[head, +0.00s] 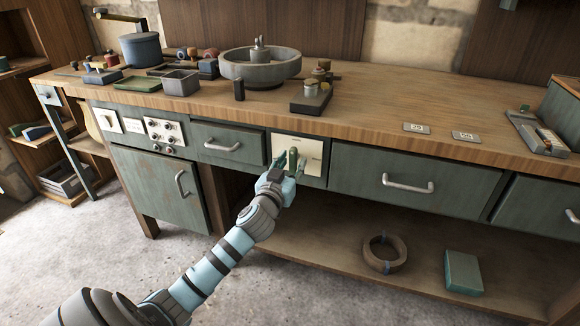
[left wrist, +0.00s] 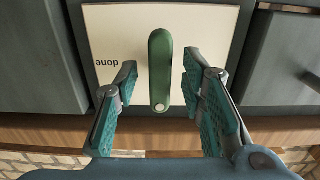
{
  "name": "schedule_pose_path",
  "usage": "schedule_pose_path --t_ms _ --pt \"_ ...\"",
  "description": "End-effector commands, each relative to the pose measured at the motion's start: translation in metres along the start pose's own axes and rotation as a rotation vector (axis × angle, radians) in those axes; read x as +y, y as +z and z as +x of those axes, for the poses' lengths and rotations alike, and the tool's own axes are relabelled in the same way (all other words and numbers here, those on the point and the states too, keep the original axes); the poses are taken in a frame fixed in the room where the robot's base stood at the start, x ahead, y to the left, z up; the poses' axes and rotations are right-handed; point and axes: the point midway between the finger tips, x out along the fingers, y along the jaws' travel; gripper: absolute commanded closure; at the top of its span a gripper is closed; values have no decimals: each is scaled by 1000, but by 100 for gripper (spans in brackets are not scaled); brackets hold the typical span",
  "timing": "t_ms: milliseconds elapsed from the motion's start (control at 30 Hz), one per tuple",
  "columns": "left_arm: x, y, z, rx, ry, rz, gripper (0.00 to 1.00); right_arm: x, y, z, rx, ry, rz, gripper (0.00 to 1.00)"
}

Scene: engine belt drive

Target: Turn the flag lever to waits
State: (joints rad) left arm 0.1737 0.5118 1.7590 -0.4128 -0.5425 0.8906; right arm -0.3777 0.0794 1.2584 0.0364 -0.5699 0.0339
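The flag lever (left wrist: 160,70) is a green rounded bar on a cream plate (left wrist: 108,25) set in the bench front. In the left wrist view the plate bears the word "done", upside down, left of the lever. Other lettering is hidden or too small to read. My left gripper (left wrist: 158,85) is open, with one teal-padded finger on each side of the lever and a gap to both. In the head view my left gripper (head: 290,162) is at the plate (head: 312,150) and partly covers it. My right gripper is not in view.
Drawers with metal handles flank the plate, at left (head: 222,146) and right (head: 407,184). The wooden worktop (head: 380,105) overhangs just above. A stone basin (head: 261,68) and a small block with knobs (head: 311,98) stand on it. The floor in front is clear.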

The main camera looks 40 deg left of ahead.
Motion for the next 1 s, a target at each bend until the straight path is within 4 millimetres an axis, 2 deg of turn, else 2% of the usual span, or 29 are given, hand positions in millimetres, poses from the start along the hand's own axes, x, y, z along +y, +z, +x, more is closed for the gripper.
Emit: schedule_pose_path --t_ms 167,400,500,633,1000 --pt "0 0 -25 0 3 4 63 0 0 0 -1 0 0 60" --pt "0 2 -92 -4 3 2 63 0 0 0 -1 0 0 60" --pt "0 1 -110 -2 2 2 63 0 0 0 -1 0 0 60" --pt "0 0 -120 -1 0 -1 63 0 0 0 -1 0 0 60" --pt "0 0 -120 -1 0 -1 63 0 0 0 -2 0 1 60"
